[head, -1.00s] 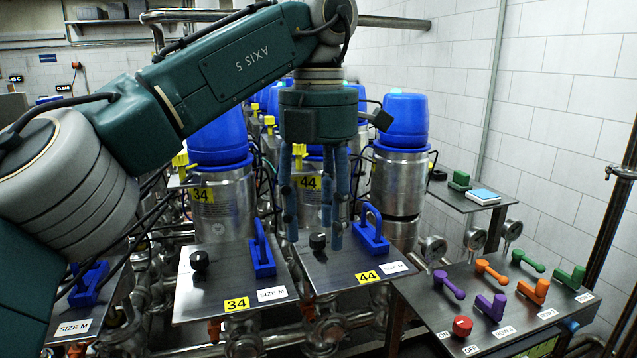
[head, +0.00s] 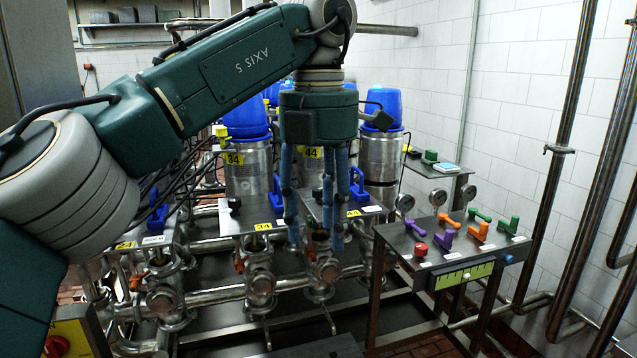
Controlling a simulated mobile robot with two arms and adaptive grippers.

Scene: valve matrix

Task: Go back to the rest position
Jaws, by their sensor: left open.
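My left gripper (head: 318,238) hangs down in the middle of the head view, its blue-grey fingers apart with nothing between them. It shows in front of the plate labelled 44, which carries a blue handle (head: 358,190). From this view it appears clear of the plate. To its left is the plate labelled 34 (head: 245,217), with a black knob (head: 234,203) and a blue handle (head: 276,195). My right gripper is not in view.
A control table (head: 415,245) with coloured levers and a red knob (head: 421,248) stands to the right. Steel pipes and valves (head: 261,283) run low across the middle. Blue-topped cylinders (head: 382,155) stand behind. Vertical pipes (head: 565,130) line the right wall. A yellow box with a red switch (head: 57,346) is lower left.

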